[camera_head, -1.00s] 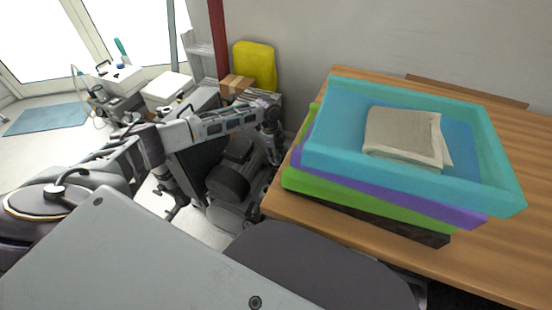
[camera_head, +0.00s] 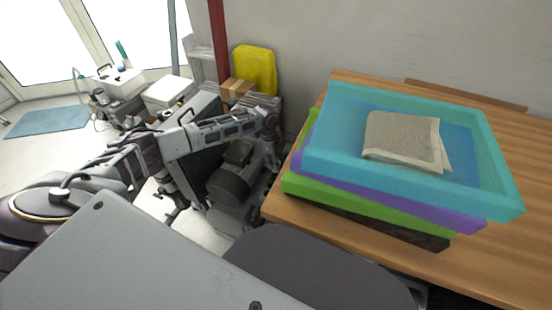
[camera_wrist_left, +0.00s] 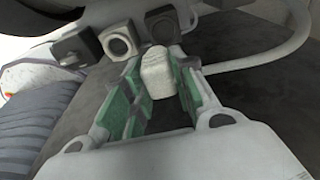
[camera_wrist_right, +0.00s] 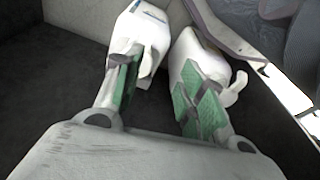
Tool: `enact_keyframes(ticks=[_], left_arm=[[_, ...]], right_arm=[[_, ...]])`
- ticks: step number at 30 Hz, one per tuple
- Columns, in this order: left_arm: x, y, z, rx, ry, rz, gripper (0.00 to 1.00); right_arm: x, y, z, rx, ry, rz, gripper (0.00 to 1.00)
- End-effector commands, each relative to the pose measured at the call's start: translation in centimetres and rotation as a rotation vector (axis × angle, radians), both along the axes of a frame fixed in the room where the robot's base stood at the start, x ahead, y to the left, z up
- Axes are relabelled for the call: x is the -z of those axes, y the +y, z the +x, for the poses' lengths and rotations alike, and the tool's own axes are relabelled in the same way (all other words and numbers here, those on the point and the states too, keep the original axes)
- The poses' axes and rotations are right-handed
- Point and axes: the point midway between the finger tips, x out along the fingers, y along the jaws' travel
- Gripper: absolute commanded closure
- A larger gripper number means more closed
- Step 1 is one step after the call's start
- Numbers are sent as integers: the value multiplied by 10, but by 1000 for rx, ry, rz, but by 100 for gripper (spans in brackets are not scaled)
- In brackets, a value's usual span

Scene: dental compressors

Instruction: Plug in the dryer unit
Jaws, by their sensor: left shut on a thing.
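In the left wrist view my left gripper (camera_wrist_left: 157,84) is shut on a white plug (camera_wrist_left: 158,66), held between its green pads. Right beyond it are a square grey socket (camera_wrist_left: 120,42) and a second socket (camera_wrist_left: 163,26); a dark plug-like block (camera_wrist_left: 72,48) sits to their left. I cannot tell whether the white plug touches a socket. In the head view my left arm reaches over a dark compressor unit (camera_head: 230,182), its fingertips hidden. I cannot tell which unit is the dryer. My right gripper (camera_wrist_right: 163,82) is open, with nothing visible between its pads.
A wooden table (camera_head: 505,250) carries stacked trays, the top one turquoise (camera_head: 400,185) with folded cloth (camera_head: 402,138). A yellow container (camera_head: 255,68) and cardboard boxes (camera_head: 236,88) stand by the wall. A pale cable (camera_wrist_left: 285,45) curves right of the left gripper.

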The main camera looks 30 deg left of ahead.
Motion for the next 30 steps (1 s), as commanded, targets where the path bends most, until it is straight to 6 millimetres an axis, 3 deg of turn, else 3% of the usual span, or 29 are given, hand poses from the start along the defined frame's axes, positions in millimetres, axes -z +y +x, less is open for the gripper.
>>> enact_keyframes(ticks=[18, 30], left_arm=[[16, -4, -58, 1, 3, -2, 98], [17, -2, -77, -4, -4, 3, 98]], right_arm=[[24, -5, -4, 3, 27, -17, 60], [34, -7, -5, 5, 34, -23, 60]])
